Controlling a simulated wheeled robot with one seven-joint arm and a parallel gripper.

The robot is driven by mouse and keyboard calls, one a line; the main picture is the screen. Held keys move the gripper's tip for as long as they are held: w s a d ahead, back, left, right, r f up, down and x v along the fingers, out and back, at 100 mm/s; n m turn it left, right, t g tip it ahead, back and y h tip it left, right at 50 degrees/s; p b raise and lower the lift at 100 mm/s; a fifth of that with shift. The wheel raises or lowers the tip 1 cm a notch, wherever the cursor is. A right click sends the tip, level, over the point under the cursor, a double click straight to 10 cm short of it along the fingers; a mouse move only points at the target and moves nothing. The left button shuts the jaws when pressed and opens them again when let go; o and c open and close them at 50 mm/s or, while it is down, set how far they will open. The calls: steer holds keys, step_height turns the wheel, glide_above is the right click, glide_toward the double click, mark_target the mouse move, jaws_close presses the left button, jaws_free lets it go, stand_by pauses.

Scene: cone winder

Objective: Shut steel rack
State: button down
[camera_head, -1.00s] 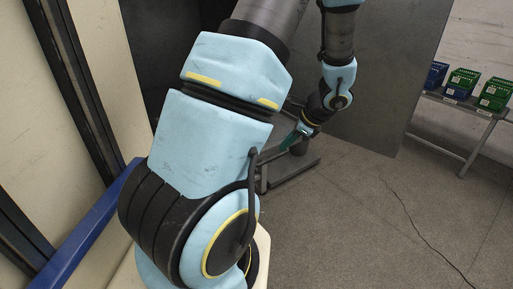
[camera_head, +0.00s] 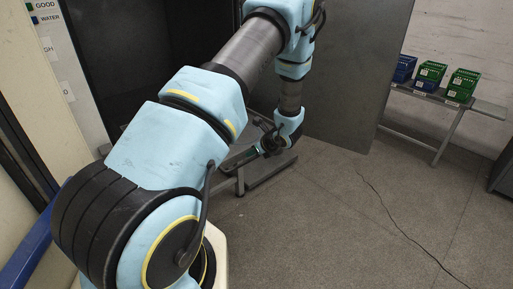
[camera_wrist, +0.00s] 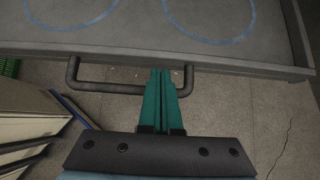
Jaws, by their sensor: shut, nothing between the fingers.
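A grey steel tray with a raised rim (camera_wrist: 245,72) and blue rings drawn on it spans the top of the wrist view. A dark bar handle (camera_wrist: 112,88) stands out from its near side. My gripper (camera_wrist: 161,73) has its two green fingers shut together, with nothing between them. The fingers cross the handle near its right end in the picture, with the tips close to the tray's front edge. I cannot tell whether they touch it. In the head view my gripper (camera_head: 232,162) is small and low, beside grey metalwork on the floor.
A large dark grey panel (camera_head: 350,75) stands upright behind my arm. A bench (camera_head: 440,100) with blue and green crates (camera_head: 462,85) is against the back wall. A blue rail (camera_head: 30,245) is at the left. A thin dark line crosses the open floor (camera_head: 340,225).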

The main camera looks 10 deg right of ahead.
steer(key=shift+w+a+f, duration=0.25)
steer(key=shift+w+f, duration=0.05)
steer(key=shift+f, duration=0.15)
